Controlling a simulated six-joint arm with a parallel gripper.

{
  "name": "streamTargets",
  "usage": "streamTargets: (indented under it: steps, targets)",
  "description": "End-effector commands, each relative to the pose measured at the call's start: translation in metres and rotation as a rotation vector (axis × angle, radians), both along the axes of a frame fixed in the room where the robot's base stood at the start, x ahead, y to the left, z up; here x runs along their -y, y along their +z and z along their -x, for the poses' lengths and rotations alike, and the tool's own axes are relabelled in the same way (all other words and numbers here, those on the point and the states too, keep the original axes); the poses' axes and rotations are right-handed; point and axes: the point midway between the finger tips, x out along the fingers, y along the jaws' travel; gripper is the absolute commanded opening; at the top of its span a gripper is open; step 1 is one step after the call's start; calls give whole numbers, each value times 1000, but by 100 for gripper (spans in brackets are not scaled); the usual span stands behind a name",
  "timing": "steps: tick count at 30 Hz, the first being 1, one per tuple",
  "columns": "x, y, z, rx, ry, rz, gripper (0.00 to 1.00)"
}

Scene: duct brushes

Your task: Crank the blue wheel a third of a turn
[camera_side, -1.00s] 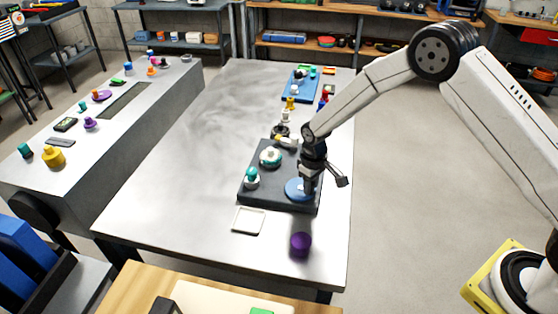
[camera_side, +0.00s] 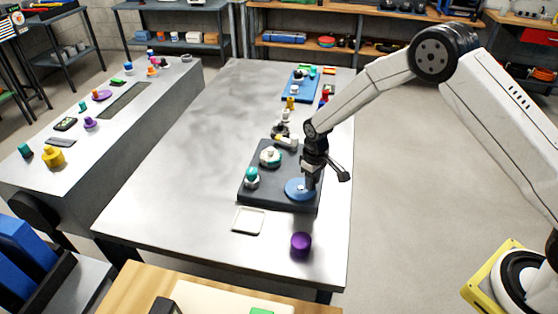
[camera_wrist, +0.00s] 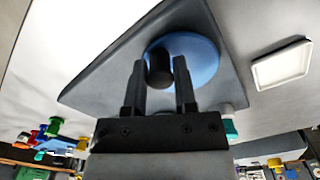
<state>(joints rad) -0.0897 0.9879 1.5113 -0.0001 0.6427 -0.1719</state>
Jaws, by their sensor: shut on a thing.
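The blue wheel (camera_side: 299,190) lies flat on a dark grey plate (camera_side: 262,191) near the right edge of the table. In the wrist view the blue wheel (camera_wrist: 201,50) has an upright dark crank knob (camera_wrist: 161,67) off its middle. My gripper (camera_side: 309,183) is low over the wheel. In the wrist view my gripper (camera_wrist: 160,72) has its two fingers on either side of the knob, shut on it. The fingertips' contact is partly hidden in the side view.
A white square tray (camera_side: 248,221) and a purple cylinder (camera_side: 301,244) sit in front. Small parts stand behind the plate. The table's left half is clear.

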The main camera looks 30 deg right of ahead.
Motion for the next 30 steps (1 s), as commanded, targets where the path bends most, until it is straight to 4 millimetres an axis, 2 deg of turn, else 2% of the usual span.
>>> streamTargets:
  steps: [12, 20, 21, 22, 30]
  targets:
    - [4, 1, -12, 6, 0, -2, 2]
    - [4, 2, -13, 7, 1, -2, 2]
    - [4, 2, -13, 7, 1, -2, 47]
    - [4, 2, -13, 6, 1, -2, 57]
    - [5, 1, -12, 2, 0, -1, 59]
